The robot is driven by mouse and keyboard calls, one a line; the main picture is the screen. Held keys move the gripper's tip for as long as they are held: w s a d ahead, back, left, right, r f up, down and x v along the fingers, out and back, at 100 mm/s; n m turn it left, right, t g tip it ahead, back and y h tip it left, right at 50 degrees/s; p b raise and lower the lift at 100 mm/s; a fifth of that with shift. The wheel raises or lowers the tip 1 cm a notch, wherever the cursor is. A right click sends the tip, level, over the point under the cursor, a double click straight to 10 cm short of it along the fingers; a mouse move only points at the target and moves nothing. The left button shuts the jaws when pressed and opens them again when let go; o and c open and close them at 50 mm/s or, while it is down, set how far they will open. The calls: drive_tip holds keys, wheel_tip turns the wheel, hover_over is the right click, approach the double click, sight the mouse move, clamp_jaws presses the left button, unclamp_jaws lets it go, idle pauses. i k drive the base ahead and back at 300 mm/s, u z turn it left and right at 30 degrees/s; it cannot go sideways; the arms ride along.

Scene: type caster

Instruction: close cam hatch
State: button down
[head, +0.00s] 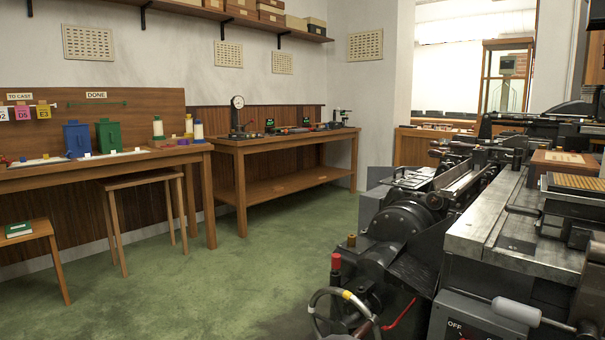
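The type caster (520,230), a large black and grey machine, fills the right side of the head view. It has a round dark housing (405,222) on its left flank and a flat grey metal top. A spoked handwheel (345,312), a red-topped knob (336,262) and a light grey lever handle (516,311) are at its front. I cannot tell which part is the cam hatch, or whether it is open or shut. My gripper is not in view.
A workbench (290,140) with gauges stands against the back wall. A table (100,172) with coloured bins and spools is at the left, with a stool (143,180) before it. The green floor (215,290) between these and the machine is clear.

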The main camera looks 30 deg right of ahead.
sight(415, 183)
drive_tip(key=u, duration=0.25)
drive_tip(key=i, duration=1.65)
drive_tip(key=z, duration=0.65)
drive_tip(key=i, duration=0.85)
drive_tip(key=z, duration=1.45)
drive_tip(key=i, duration=0.5)
drive_tip(key=z, duration=0.4)
